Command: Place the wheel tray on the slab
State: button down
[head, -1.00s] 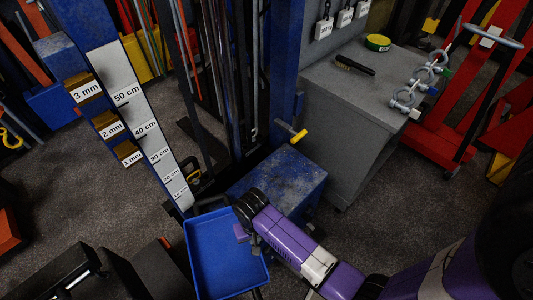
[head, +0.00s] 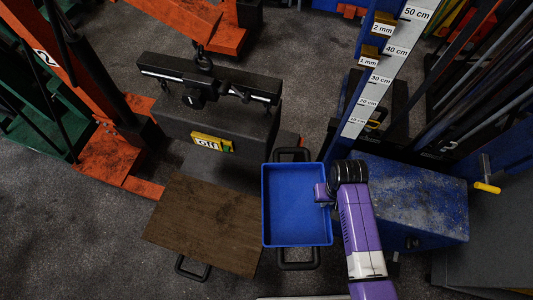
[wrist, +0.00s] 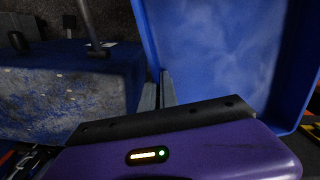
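The wheel tray is a blue, shallow, empty tray (head: 297,204) with black handles at its far and near ends. My gripper (head: 322,193) is at its right side in the head view. In the wrist view my gripper (wrist: 158,92) has its two fingers close together on the tray's side wall (wrist: 151,42), and the tray (wrist: 215,55) fills the right. A flat brown slab (head: 205,225) lies left of the tray. Its right edge is beside the tray's left edge; I cannot tell whether the tray overlaps it in height.
A dark grey block (head: 225,160) with a yellow label stands behind the slab, under a black lifting beam (head: 207,85). An orange frame (head: 110,165) is at left. A scuffed blue box (head: 410,200) is right of my arm. Open floor lies at lower left.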

aim_at(207, 228)
jog(key=k+j+u, duration=0.15)
jog(key=j, duration=0.7)
jog(key=i+j, duration=0.15)
jog(key=j, duration=0.3)
jog(key=j+u, duration=0.1)
jog(key=j, duration=0.35)
jog(key=i+j, duration=0.15)
jog(key=j, duration=0.3)
